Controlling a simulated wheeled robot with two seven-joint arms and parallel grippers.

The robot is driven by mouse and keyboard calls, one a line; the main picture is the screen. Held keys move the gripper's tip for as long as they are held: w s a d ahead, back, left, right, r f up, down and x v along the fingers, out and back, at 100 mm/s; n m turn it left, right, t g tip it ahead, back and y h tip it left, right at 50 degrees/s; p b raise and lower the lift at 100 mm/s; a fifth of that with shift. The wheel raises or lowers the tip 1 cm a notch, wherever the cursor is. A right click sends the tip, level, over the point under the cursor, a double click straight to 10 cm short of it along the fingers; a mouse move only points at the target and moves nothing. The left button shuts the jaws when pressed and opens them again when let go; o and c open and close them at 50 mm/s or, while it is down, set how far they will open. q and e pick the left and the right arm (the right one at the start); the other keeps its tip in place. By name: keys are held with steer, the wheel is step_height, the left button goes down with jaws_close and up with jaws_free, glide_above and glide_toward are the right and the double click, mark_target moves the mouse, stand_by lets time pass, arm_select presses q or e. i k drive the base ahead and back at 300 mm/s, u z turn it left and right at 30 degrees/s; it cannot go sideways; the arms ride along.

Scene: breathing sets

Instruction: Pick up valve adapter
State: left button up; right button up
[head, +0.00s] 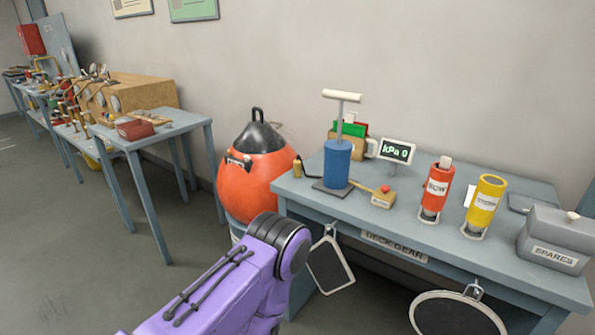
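I cannot tell for sure which thing is the valve adapter. A small brass-coloured fitting (297,168) stands at the left end of the grey-blue table, with a dark piece beside it. A blue hand pump (338,163) with a white T-handle stands to its right on a dark base. A yellowish block (383,198) with a red top part lies right of the pump. A purple arm link of mine crosses the lower middle, in front of the table's left end. Neither of my grippers shows.
A large orange buoy (255,170) with a dark top stands left of the table. A kPa display (397,151), red canister (436,190), yellow canister (484,205) and grey SPARES box (555,238) stand on the table. Framed dark panels hang from its front. Cluttered benches stand far left.

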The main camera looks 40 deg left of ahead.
mark_target(296, 164)
steer(key=u, duration=2.55)
steer(key=i, duration=2.1)
steer(key=z, duration=2.05)
